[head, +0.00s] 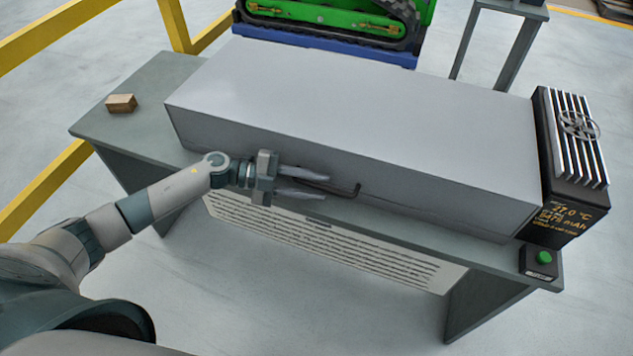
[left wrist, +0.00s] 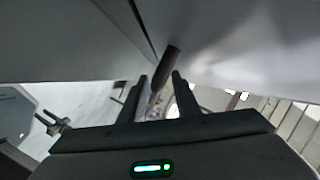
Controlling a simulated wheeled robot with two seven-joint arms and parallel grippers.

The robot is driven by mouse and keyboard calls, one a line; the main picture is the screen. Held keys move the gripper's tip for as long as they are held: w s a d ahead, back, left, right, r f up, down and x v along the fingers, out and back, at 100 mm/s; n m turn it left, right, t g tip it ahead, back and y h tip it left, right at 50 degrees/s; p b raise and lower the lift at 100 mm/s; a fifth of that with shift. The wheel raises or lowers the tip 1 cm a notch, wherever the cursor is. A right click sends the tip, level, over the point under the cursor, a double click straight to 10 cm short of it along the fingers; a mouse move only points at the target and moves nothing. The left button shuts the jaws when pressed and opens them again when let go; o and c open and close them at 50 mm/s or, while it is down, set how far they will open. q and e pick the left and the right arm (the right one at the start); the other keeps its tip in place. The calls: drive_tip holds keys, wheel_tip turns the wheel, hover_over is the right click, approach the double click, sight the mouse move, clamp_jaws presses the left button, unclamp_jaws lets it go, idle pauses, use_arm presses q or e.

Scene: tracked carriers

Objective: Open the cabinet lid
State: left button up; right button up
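The cabinet (head: 350,100) is a long, pale grey box lying on a bench, its lid shut as far as I can see. A thin dark handle bar (head: 357,190) runs low along its front face. My left gripper (head: 326,187) is at the handle with its two fingers apart. In the left wrist view the handle's dark end (left wrist: 168,65) shows at the fingertips of my left gripper (left wrist: 159,78), roughly between them. I cannot tell whether the fingers touch it.
The grey bench (head: 130,85) carries a small wooden block (head: 121,103) at left. A green tracked carrier (head: 330,18) stands behind. Yellow rails (head: 50,185) are at left.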

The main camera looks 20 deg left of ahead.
use_arm(q)
drive_tip(key=shift+d+f, duration=0.1)
drive_tip(key=shift+d, duration=0.2)
clamp_jaws()
